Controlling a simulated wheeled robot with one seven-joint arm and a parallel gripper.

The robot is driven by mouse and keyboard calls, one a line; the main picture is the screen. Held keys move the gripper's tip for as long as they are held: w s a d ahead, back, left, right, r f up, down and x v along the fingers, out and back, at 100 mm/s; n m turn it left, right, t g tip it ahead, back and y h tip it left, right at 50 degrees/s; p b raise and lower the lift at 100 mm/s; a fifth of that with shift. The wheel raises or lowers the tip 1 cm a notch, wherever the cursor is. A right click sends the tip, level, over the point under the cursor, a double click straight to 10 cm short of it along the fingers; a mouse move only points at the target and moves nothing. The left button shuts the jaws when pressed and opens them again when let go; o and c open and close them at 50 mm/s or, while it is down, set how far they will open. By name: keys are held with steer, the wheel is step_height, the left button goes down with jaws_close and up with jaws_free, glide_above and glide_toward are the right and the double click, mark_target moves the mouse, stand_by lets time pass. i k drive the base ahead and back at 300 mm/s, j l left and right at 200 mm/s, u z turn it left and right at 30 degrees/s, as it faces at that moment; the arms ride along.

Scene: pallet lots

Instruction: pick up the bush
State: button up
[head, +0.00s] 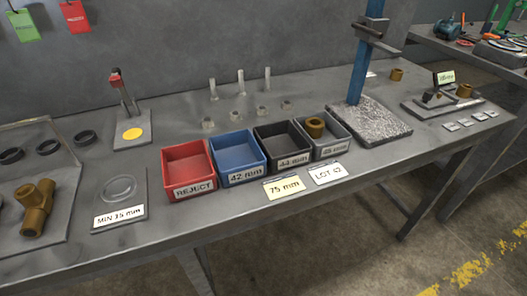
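Several brown bronze-coloured pieces are in the head view, and I cannot tell which one the task names. A short ring-shaped bush (314,127) sits in the grey bin (336,147), the rightmost of the row. Another small cylindrical bush (397,74) stands on the bench behind the blue column. A third bush-like piece (465,90) rests on the measuring stand at the right. A larger branched brown piece (36,207) is on the grey tray at the left. My gripper is not in view.
Red (188,169), blue (237,158) and black (283,148) bins stand left of the grey one and look empty. A blue column (369,50) rises from a speckled plate (371,122). Black rings (48,147) lie at left. The front bench strip (250,222) is clear.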

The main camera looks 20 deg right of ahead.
mark_target(464, 91)
steer(key=z, duration=1.25)
